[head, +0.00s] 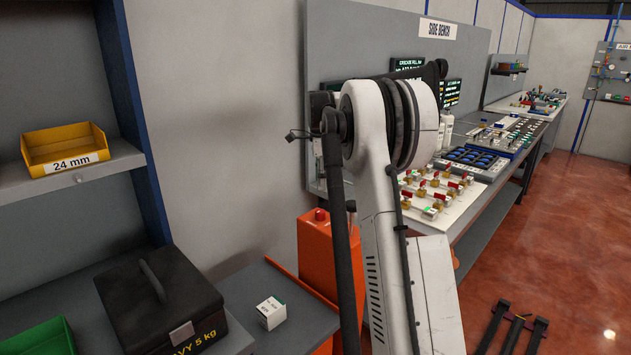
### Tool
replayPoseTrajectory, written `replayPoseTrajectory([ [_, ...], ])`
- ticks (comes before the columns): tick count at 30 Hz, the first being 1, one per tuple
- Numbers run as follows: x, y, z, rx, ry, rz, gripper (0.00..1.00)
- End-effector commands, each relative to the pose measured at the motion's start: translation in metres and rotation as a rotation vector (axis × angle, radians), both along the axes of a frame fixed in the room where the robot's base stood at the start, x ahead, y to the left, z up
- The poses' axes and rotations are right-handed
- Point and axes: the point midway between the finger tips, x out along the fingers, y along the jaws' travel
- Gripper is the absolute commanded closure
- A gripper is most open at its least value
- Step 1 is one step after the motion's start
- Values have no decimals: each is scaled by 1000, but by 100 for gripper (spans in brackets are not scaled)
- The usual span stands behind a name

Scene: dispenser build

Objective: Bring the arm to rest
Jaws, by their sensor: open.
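My arm (378,210) stands in the middle of the head view. Its white link rises from the bottom edge to a large round joint (408,122) at the top, bent over, with black cable along it.
A shelf at left holds a yellow 24 mm bin (64,150). Below are a black 5 kg case (160,300), a green bin (40,338) and a small white box (271,312). An orange cabinet (318,255) stands beside the arm. The side bench (484,222) carries several fittings. Red floor (575,230) is open at right.

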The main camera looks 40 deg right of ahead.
Motion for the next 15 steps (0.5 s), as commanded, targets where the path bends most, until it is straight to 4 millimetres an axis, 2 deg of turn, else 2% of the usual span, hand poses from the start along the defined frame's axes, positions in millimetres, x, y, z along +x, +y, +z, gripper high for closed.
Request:
replayPoseTrajectory([
  [10,0,4,2,-2,-2,12,53],
  [13,-2,18,11,-9,-13,62,53],
  [15,-5,35,20,-19,-28,122,53],
])
